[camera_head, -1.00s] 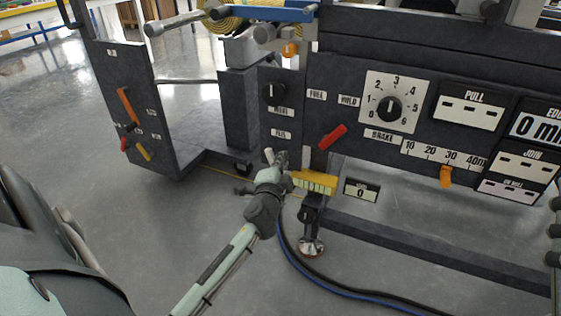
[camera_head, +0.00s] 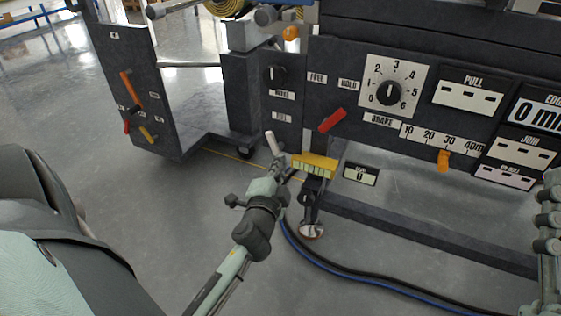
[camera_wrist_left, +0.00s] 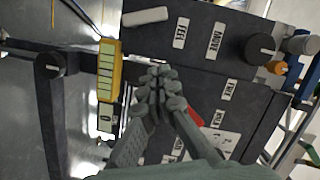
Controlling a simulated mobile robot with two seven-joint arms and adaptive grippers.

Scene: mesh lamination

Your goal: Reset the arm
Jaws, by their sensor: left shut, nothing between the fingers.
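My left arm comes in from the bottom in the head view. Its gripper (camera_head: 286,174) is shut and empty, low in front of the machine, just left of the yellow block with pale segments (camera_head: 315,165). A white handle (camera_head: 272,143) stands up just beyond the gripper, apart from it. In the left wrist view the closed fingers (camera_wrist_left: 158,85) point toward the dark panel. The white handle (camera_wrist_left: 145,16) and the yellow block (camera_wrist_left: 109,70) lie beyond them.
The dark machine panel (camera_head: 345,60) carries a dial (camera_head: 389,93), a red lever (camera_head: 332,121) and an orange slider (camera_head: 443,160). A side panel (camera_head: 120,60) stands at left. Cables (camera_head: 340,264) run along the floor. Open floor (camera_head: 165,215) lies left of my arm.

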